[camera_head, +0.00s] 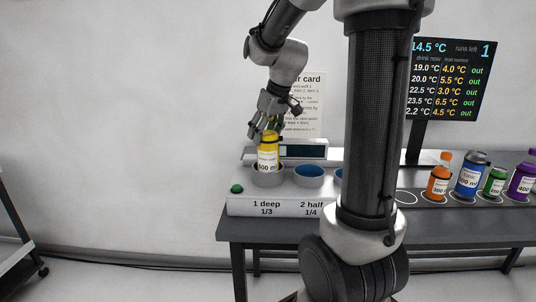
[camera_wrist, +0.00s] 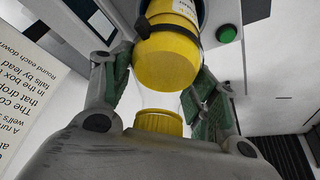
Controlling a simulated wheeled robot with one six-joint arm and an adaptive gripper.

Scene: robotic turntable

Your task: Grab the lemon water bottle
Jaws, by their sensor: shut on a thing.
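The yellow bottle (camera_head: 268,150), which I take as the lemon water bottle, stands upright in the well marked "1 deep" (camera_head: 268,180) of the white box. Its lower end is hidden in the well. My gripper (camera_head: 267,131) reaches down from above and is shut on the bottle near its top. In the wrist view, the yellow bottle (camera_wrist: 168,62) and its yellow cap (camera_wrist: 158,123) lie between the two green-padded fingers of my gripper (camera_wrist: 160,95).
A blue-lined well (camera_head: 309,171), marked "2 half", is beside it. A green button (camera_head: 237,188) is at the box's left end. Orange (camera_head: 439,183), blue (camera_head: 470,178), green (camera_head: 495,181) and purple (camera_head: 522,182) bottles stand at right. A screen (camera_head: 457,78) and a card (camera_head: 305,100) are behind.

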